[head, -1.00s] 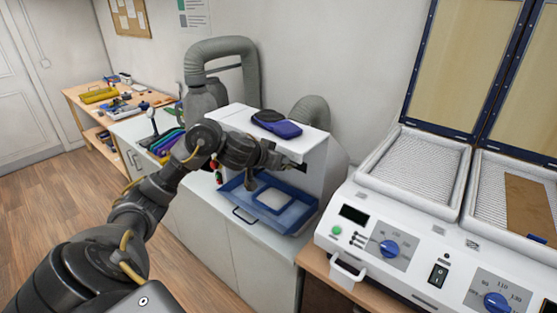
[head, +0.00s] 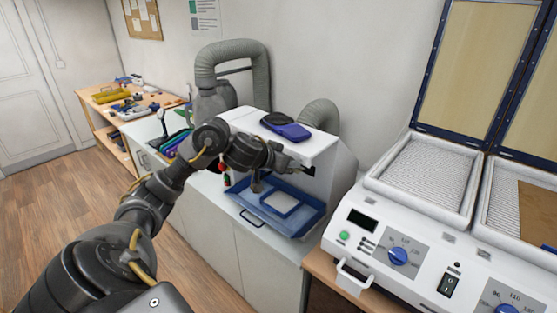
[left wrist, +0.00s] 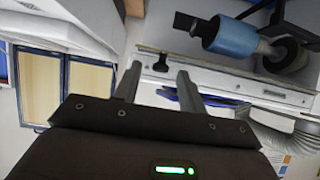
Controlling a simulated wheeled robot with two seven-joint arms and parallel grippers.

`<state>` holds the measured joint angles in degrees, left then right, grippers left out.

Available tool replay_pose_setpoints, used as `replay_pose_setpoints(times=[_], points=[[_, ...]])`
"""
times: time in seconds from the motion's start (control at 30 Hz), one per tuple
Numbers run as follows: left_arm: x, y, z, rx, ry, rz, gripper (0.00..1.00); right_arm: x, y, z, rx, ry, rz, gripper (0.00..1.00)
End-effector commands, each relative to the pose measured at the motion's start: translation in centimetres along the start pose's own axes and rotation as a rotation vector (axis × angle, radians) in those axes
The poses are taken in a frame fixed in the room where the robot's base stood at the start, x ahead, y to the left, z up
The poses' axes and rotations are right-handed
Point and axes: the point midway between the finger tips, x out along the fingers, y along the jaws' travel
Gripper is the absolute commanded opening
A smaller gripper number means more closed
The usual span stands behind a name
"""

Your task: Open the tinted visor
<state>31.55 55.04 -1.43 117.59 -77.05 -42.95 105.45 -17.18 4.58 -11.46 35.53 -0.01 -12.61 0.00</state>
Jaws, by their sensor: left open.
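The white cabinet (head: 325,158) stands on the counter left of the large machine. A blue panel (head: 305,218) with a raised rim and a dark handle (head: 252,218) slopes out at its front; a pale rectangle shows within it. I cannot tell whether this is the tinted visor or a tray. My left gripper is at the cabinet's upper front, mostly hidden behind its own wrist in the head view. In the left wrist view the left gripper (left wrist: 156,82) is open and empty, with the cabinet's white edge beyond the fingers. My right gripper is out of view.
A blue-and-black pad (head: 287,127) lies on the cabinet top. A grey hose (head: 228,50) rises behind it. In the left wrist view a blue drum (left wrist: 228,36) lies beyond the fingers. The white machine (head: 410,235) stands close on the right, its lids (head: 480,70) raised.

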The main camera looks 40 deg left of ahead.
Motion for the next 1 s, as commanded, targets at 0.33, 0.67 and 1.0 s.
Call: replay_pose_setpoints(times=[0.33,0.67,1.0], points=[[-6.8,-0.1,-0.1,0.008,0.002,-0.005,0.41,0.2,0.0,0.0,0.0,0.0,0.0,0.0],[-9.6,0.0,0.1,0.002,-0.002,-0.002,0.41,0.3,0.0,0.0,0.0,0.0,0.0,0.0],[-9.7,0.0,0.0,0.0,-0.002,-0.001,0.41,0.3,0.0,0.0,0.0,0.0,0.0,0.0]])
